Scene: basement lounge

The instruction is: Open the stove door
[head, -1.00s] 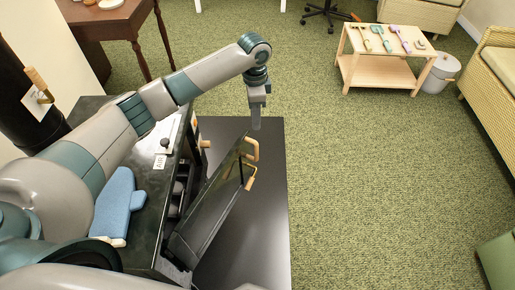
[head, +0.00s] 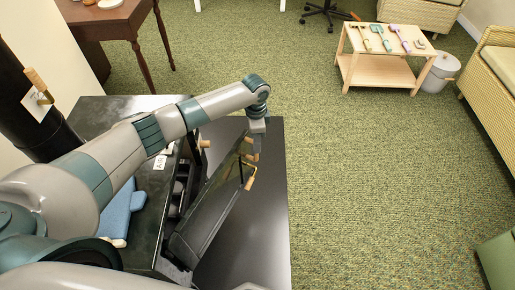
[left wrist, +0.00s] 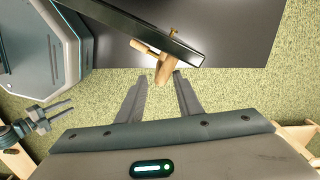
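The black stove (head: 95,108) stands at left in the head view. Its dark door (head: 205,222) is partly open, tilted out over the black floor plate. A wooden handle (head: 250,183) is on the door's outer side. My left gripper (head: 256,150) is at the handle's far end and hides part of it. In the left wrist view, its fingers (left wrist: 160,80) are apart, with the handle (left wrist: 166,70) just at and between the fingertips; contact is unclear. The door edge (left wrist: 125,22) crosses above. My right gripper (left wrist: 62,112) shows small at left there, prongs apart and empty.
A blue cloth-like item (head: 117,212) lies on the stove, partly behind my left arm. The black floor plate (head: 262,235) lies under the door. A black pipe (head: 30,110) rises behind the stove. Green carpet to the right is clear up to a wooden cart (head: 383,70).

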